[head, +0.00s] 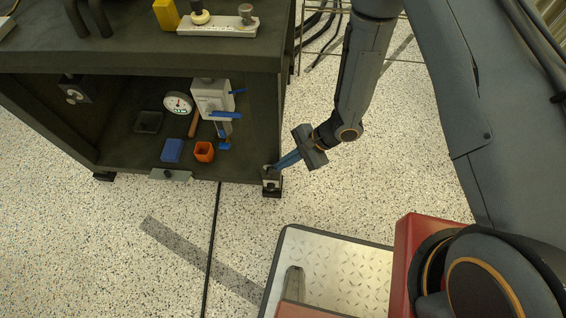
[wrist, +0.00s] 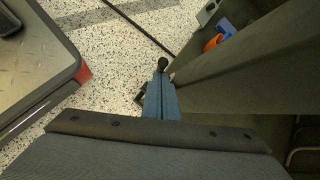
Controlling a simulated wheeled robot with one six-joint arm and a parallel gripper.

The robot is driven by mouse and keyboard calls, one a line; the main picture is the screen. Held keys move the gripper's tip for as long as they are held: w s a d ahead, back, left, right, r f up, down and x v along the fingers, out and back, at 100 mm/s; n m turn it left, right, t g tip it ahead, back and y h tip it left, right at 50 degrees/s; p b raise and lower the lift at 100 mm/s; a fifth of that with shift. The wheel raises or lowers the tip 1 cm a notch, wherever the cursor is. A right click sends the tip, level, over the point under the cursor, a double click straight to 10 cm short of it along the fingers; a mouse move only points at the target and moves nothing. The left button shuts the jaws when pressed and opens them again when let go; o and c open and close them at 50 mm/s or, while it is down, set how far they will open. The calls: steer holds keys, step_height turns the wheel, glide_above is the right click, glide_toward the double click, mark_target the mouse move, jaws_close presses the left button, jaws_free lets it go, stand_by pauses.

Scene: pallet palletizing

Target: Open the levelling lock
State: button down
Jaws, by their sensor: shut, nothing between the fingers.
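The levelling lock appears to be the small metal fitting with a dark knob (head: 270,182) at the front right foot of the dark cabinet (head: 264,125). In the wrist view a round black knob (wrist: 162,63) shows just beyond my fingertips. My gripper (head: 277,167) has blue fingers, which are shut with nothing between them. The fingertips are right at the fitting, from its right side. The wrist view shows the closed fingers (wrist: 161,83) pointing at the knob. I cannot tell whether they touch it. The fingers partly hide the fitting.
The cabinet shelf holds a blue box (head: 171,151), an orange cup (head: 204,151), a round gauge (head: 178,104) and a grey box with blue levers (head: 211,99). A metal plate (head: 345,262) with a red part lies near the front.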

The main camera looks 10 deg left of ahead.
steer(key=shift+r, duration=0.15)
steer(key=shift+r+p, duration=0.65)
steer(key=shift+r, duration=0.1)
